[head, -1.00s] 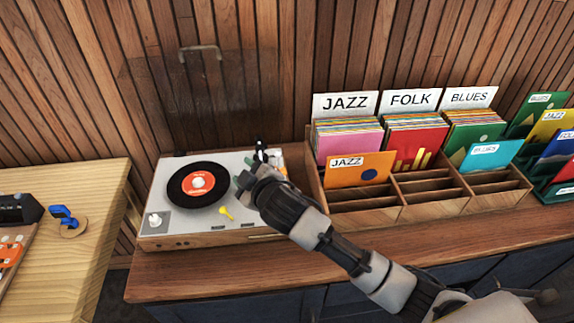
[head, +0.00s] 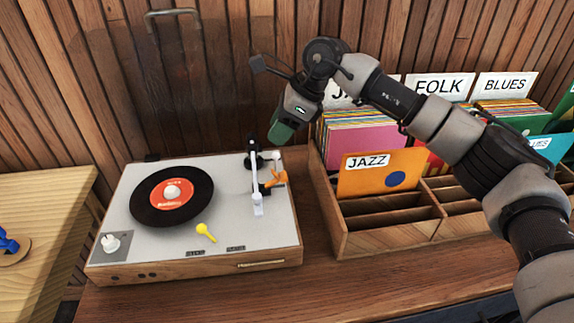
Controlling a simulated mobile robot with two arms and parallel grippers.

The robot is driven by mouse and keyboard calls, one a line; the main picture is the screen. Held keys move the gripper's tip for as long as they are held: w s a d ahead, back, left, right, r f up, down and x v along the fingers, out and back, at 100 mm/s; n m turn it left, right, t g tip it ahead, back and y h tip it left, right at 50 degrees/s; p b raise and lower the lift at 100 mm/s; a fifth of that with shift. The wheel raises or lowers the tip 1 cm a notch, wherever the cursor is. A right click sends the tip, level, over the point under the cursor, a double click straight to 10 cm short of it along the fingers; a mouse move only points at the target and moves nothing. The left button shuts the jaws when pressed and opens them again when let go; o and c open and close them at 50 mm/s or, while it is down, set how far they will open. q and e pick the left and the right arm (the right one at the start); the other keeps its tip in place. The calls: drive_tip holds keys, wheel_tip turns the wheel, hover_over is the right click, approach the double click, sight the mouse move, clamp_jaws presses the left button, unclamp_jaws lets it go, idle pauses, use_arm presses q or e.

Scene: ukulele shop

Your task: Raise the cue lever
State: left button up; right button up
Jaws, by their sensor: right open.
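The turntable (head: 235,188) stands on the wooden counter with a black record (head: 145,203) with a red label on its platter. The white tonearm (head: 254,178) rests at the right, off the record. A small orange lever (head: 277,178) sits just right of the tonearm; it looks like the cue lever, and its exact tilt is hard to tell. A yellow lever (head: 205,232) lies on the front of the deck. My right gripper (head: 282,131), with green fingertips, is open above the back right corner of the turntable, apart from the levers. My left gripper is out of view.
A wooden record crate (head: 338,238) with sleeves and JAZZ, FOLK and BLUES cards stands close to the right of the turntable. The raised clear lid (head: 215,85) is behind the deck. The counter front (head: 250,290) is clear.

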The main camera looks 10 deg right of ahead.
sight(276, 159)
drive_tip(key=shift+h, duration=0.9)
drive_tip(key=f, duration=0.3)
drive_tip(key=w+f, duration=0.1)
drive_tip(key=f, duration=0.2)
drive_tip(key=a+f, duration=0.1)
drive_tip(key=f, duration=0.2)
drive_tip(key=shift+w+f, duration=0.3)
drive_tip(key=shift+f, duration=0.05)
drive_tip(key=shift+c, duration=0.5)
